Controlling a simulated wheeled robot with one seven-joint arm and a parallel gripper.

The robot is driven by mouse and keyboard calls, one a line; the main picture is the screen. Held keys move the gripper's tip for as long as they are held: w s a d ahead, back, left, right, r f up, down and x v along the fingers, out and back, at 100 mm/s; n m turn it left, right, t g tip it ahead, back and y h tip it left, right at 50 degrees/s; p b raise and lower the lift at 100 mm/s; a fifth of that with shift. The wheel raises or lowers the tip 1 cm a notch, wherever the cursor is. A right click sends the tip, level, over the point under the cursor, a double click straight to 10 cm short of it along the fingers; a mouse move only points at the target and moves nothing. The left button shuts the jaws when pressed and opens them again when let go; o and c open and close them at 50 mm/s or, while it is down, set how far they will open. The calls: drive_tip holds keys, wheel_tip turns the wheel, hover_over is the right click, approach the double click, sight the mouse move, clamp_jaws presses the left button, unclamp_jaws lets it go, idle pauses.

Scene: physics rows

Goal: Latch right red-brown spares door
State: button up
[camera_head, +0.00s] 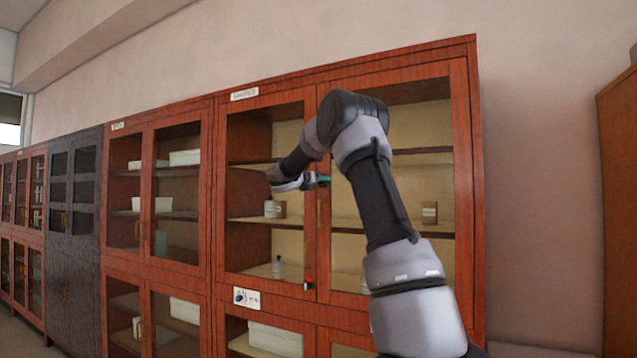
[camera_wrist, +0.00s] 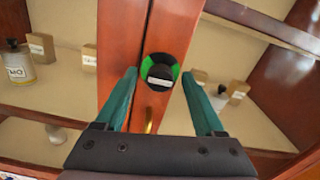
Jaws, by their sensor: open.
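The red-brown right door (camera_head: 462,180) of the glazed cabinet looks flush beside its left door (camera_head: 217,190); a slight gap cannot be ruled out. In the wrist view, a round black knob (camera_wrist: 160,78) with green segments and a pale bar sits at the seam between two red-brown frames. My gripper (camera_wrist: 158,88) is open, its teal fingers on either side of the knob in the picture; I cannot tell whether they touch it. In the head view my gripper (camera_head: 324,180) is at the middle seam, and my arm covers part of the right door. A brass handle (camera_wrist: 149,122) shows below the knob.
A small red-and-black fitting (camera_head: 308,284) is low on the seam. A picture label (camera_head: 246,298) is below the left door. Bottles and boxes stand on shelves behind the glass. A dark grey cabinet (camera_head: 73,200) stands farther left, a brown cabinet (camera_head: 617,200) at right.

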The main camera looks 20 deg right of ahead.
clamp_jaws()
drive_tip(key=m, duration=0.4)
drive_tip(key=shift+a+m, duration=0.1)
drive_tip(key=shift+m, duration=0.3)
drive_tip(key=m, duration=0.4)
drive_tip(key=shift+m, duration=0.3)
drive_tip(key=m, duration=0.4)
drive_tip(key=shift+m, duration=2.3)
